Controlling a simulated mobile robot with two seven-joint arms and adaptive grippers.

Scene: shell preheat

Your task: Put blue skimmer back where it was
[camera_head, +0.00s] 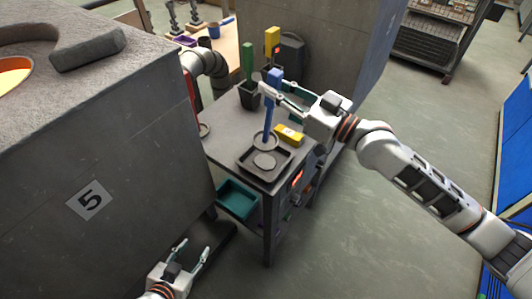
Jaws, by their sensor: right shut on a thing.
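The blue skimmer (268,122) hangs upright, with its blue handle at the top and a round grey disc at the bottom. My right gripper (275,88) is shut on it just below the top of the handle. The disc is over the small grey table (225,148), beside the back edge of a dark square tray (248,170); I cannot tell whether it touches. Dark holders (249,97) behind it hold a green-handled tool (247,62) and a yellow-handled tool (272,42). My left gripper (195,245) is open and empty, low at the bottom.
A yellow box (289,135) lies right of the skimmer. A round grey piece (264,161) is in the tray. A large grey block marked 5 (130,150) stands left, and another grey block (335,50) stands behind. A teal bin (237,199) sits below the table.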

